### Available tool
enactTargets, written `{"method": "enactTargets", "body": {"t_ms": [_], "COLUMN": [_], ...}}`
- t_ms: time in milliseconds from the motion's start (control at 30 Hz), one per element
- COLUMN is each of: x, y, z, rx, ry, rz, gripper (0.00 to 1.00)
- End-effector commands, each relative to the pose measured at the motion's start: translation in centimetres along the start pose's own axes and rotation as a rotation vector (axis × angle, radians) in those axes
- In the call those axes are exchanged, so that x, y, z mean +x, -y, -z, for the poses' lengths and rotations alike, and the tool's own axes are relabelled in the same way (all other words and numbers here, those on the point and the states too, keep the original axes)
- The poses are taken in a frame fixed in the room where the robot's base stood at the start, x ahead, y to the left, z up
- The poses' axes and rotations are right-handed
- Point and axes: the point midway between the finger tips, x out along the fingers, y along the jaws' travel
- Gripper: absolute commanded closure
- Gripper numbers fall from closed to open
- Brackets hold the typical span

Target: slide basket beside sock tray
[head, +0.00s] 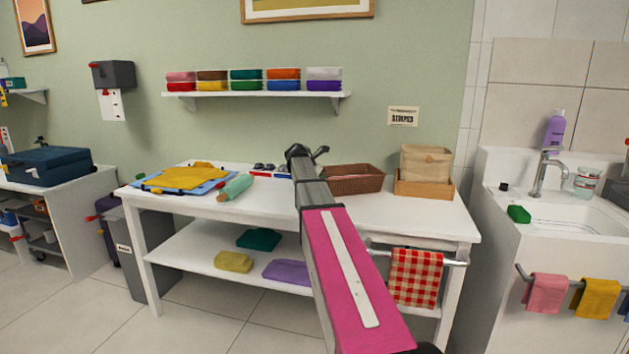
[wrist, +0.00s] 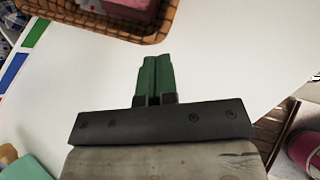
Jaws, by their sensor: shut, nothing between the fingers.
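A brown woven basket (head: 358,182) sits on the white table, just right of my gripper in the head view. Its near rim (wrist: 95,28) crosses the top left of the wrist view, with something pink inside. My gripper (head: 307,152) is over the table; in the wrist view its green fingertips (wrist: 156,70) are together and empty, apart from the basket. A low wooden tray (head: 424,188) stands right of the basket and holds a beige bin (head: 426,162). I cannot tell which thing is the sock tray; small dark and red items lie left of my gripper, partly hidden by the arm.
The white table (head: 425,215) has free room in front of the basket. A yellow cloth (head: 190,177) on a blue one and a teal roll (head: 236,187) lie at its left. A checked towel (head: 415,275) hangs at the front right. A shelf (head: 255,94) is above.

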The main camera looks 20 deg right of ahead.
Motion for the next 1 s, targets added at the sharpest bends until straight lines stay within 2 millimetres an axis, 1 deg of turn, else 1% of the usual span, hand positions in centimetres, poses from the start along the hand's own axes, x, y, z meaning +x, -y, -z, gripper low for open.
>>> {"method": "enactTargets", "body": {"t_ms": [100, 433, 533, 667, 800, 900, 1000], "x": [0.3, 0.4, 0.7, 2.1, 4.4, 5.7, 6.1], "y": [0.0, 0.0, 0.0, -0.1, -0.3, -0.3, -0.1], "z": [-0.3, -0.3, -0.7, -2.1, -4.4, -5.7, -6.1], "rx": [0.000, 0.000, 0.000, 0.001, 0.002, 0.001, 0.000], "ry": [0.000, -0.001, -0.001, -0.001, -0.001, -0.001, 0.000], "rz": [0.000, 0.000, 0.001, 0.002, 0.000, 0.000, -0.001], "gripper": [1.00, 1.00, 1.00, 1.00, 1.00, 1.00, 1.00]}}
